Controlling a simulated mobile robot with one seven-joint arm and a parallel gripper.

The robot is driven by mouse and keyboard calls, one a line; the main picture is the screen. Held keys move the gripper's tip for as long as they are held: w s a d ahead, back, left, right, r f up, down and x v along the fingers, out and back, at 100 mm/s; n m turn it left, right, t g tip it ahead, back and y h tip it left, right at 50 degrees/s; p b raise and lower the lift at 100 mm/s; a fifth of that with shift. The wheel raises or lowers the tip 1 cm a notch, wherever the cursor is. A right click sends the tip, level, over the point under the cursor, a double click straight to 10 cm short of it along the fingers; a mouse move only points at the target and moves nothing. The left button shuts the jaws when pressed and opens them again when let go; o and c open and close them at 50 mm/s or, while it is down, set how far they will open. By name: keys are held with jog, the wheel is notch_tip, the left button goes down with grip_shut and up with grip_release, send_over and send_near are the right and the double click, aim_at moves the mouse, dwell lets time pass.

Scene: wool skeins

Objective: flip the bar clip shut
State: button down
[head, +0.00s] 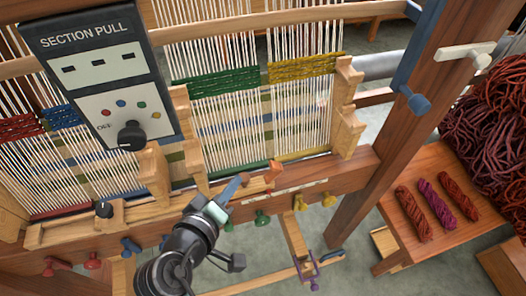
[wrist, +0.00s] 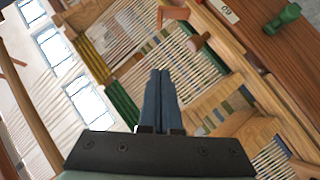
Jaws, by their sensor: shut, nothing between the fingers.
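What looks like the bar clip is a small orange-brown piece (head: 273,172) on the loom's wooden front bar. In the wrist view an orange-brown bent piece (wrist: 174,13) shows at the top edge, with a round wooden knob (wrist: 197,42) close by. I cannot tell for sure whether the clip is open or shut. My gripper (head: 243,178) is just left of the orange piece in the head view, with a small gap. Its blue fingers (wrist: 160,72) are together and empty in the wrist view, pointing toward the orange piece.
The loom's front bar (head: 345,168) carries coloured pegs, among them a green one (wrist: 283,18). The section pull panel (head: 95,62) stands at left. A wooden post (head: 425,105) rises at right, beside a side table (head: 465,235) with three skeins.

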jog(key=shift+s+d+r+p, duration=0.1)
jog(key=shift+s+r+p, duration=0.15)
jog(key=shift+s+p, duration=0.1)
jog(key=p, duration=0.2)
send_over(269, 173)
jog(key=s+a, duration=0.1)
jog(key=s, duration=0.2)
jog(key=shift+a+f, duration=0.15)
jog(key=shift+f, duration=3.45)
jog(key=shift+r+p, duration=0.2)
jog(key=shift+p, duration=0.25)
